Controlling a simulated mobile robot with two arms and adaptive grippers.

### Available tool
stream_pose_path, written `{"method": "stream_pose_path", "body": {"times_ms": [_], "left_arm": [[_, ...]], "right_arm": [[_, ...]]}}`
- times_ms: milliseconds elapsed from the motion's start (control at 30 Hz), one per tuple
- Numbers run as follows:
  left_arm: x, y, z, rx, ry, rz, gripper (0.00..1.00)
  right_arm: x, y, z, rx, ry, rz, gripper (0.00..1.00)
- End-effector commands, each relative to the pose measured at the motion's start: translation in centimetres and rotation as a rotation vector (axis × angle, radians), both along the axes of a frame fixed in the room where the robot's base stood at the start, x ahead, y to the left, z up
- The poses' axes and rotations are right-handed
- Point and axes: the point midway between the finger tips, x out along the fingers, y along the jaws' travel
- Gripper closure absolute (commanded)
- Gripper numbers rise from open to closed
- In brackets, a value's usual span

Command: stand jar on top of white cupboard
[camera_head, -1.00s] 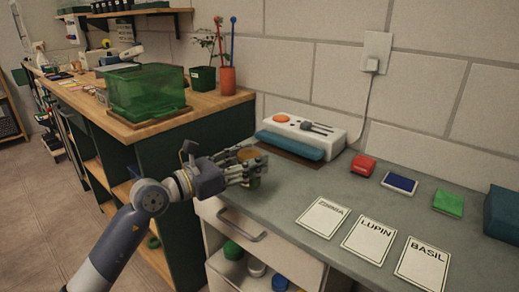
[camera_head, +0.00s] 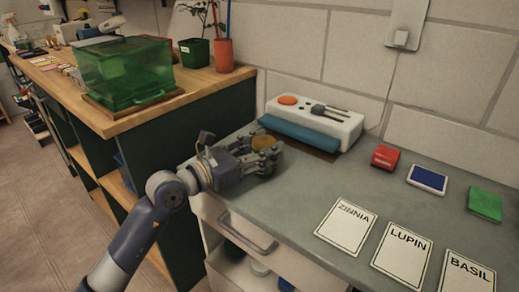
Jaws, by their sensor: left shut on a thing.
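My left gripper (camera_head: 262,158) is shut on a jar with an orange-brown lid (camera_head: 263,142). The fingers hide most of the jar's body. The jar looks upright, at the near left part of the grey top of the white cupboard (camera_head: 225,238). I cannot tell whether its base touches the top. My right gripper is not in view.
A white device with a teal front (camera_head: 299,137) stands behind the gripper. A red block (camera_head: 385,157), a blue pad (camera_head: 427,179), a green pad (camera_head: 485,204) and label cards (camera_head: 346,226) lie to the right. A wooden bench (camera_head: 200,93) with a green box (camera_head: 125,72) stands left.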

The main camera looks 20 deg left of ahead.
Motion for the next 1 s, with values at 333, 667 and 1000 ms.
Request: {"method": "stream_pose_path", "body": {"times_ms": [333, 667, 1000], "left_arm": [[-0.24, -0.34, -0.34, -0.001, -0.004, 0.001, 0.82], [-0.22, -0.33, -0.67, -0.001, -0.002, 0.001, 0.36], [-0.26, -0.28, -0.23, 0.000, -0.002, 0.001, 0.36]], "right_arm": [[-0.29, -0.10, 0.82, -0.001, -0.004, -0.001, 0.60], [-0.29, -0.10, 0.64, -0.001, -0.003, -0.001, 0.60], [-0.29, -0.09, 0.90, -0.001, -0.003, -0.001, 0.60]]}}
